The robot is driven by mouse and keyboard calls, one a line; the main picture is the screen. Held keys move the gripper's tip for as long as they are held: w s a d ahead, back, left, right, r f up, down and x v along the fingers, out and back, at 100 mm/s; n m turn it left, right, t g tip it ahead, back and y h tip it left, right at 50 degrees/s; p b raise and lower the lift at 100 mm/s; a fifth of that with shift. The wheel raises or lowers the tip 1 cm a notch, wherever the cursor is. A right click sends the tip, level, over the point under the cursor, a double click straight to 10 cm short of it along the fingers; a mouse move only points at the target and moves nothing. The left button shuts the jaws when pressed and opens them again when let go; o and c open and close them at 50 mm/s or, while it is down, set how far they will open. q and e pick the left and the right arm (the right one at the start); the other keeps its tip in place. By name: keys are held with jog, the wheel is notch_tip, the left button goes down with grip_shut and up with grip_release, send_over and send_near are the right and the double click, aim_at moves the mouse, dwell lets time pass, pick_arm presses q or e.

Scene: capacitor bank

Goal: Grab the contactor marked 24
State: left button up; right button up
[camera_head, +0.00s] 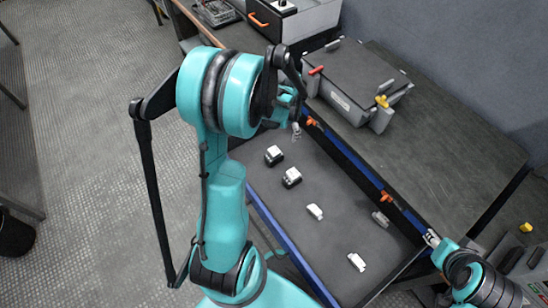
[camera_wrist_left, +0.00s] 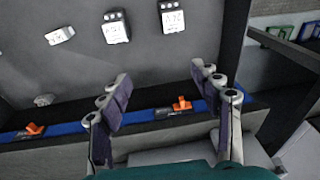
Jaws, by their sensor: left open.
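Two black contactors with white label faces stand in the tray; one (camera_head: 273,155) is nearest my left gripper and the other (camera_head: 291,177) is just beside it. In the left wrist view they show at the top, one right (camera_wrist_left: 173,17) and one left (camera_wrist_left: 116,28). Both labels carry print too small to read surely, so I cannot tell which is 24. My left gripper (camera_wrist_left: 162,88) is open and empty, with the contactors beyond its fingertips. In the head view it (camera_head: 296,128) is mostly hidden by my arm. My right gripper (camera_head: 433,239) is at the tray's right end, its jaws unclear.
The dark tray (camera_head: 335,240) has blue edges and orange clips (camera_head: 386,198). Two white pieces (camera_head: 314,211) (camera_head: 356,262) and a grey piece (camera_head: 380,218) lie in it. A grey lidded case (camera_head: 355,75) stands on the bench behind. The tray floor between pieces is clear.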

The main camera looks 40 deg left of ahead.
pick_arm(q)
jog(key=g, duration=0.2)
send_over(274, 151)
jog(key=shift+m+h, duration=0.3)
jog(key=shift+m, duration=0.1)
jog(key=f, duration=1.1)
jog(key=shift+s+f+b, duration=0.2)
jog(key=shift+f+b, duration=0.05)
jog(key=shift+b, duration=0.15)
notch_tip(274, 151, down, 3)
jog(key=shift+s+a+r+b, duration=0.1)
jog(key=shift+a+b, duration=0.05)
jog(key=shift+b, duration=0.4)
jog(key=f+b, duration=0.1)
jog(key=f, duration=0.1)
jog(key=f+b, duration=0.2)
jog(key=f, duration=0.1)
jog(key=shift+w+f, duration=0.3)
jog(key=shift+w, duration=0.1)
jog(key=shift+r, duration=0.15)
grip_shut()
